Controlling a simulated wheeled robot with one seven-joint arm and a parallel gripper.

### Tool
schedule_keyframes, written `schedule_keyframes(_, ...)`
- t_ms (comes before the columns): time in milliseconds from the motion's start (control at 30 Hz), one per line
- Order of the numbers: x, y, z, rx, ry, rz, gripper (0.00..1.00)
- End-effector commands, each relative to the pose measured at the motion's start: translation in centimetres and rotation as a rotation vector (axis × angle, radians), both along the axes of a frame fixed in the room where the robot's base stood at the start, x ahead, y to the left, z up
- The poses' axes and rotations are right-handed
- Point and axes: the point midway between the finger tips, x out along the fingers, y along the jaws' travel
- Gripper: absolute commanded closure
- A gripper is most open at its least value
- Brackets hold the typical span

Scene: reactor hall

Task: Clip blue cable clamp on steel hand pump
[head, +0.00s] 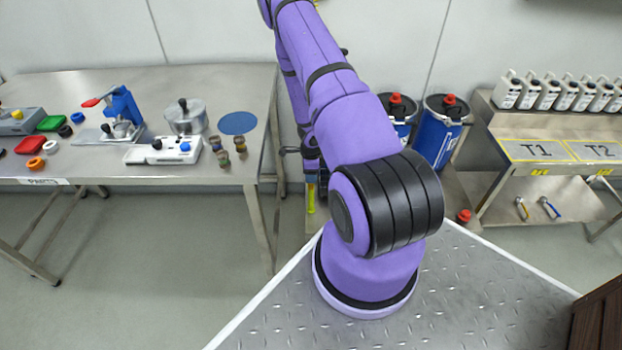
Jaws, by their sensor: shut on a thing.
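My purple arm rises from its base and bends out past the top edge. A further part of it comes down behind the upper arm, left of the blue drums. Dark parts show at its lower end, but my gripper's fingers cannot be made out, nor anything between them. I cannot make out the blue cable clamp. I cannot pick out the steel hand pump either; my arm covers the area in front of the drums.
The steel table (70,88) at left holds a blue hand press (125,104), a lidded pot (185,115), a white control box (165,150) and small parts. Blue drums (440,135) stand behind my arm. The right bench (540,171) holds several white bottles. The left floor is clear.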

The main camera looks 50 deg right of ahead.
Motion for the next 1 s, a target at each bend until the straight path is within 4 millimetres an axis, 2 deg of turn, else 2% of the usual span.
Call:
schedule_keyframes(633, 0.0, 0.0, 3.4, -0.001, -0.001, 0.001, 0.61)
schedule_keyframes(1000, 0.0, 0.0, 3.9, 0.001, 0.001, 0.0, 0.61)
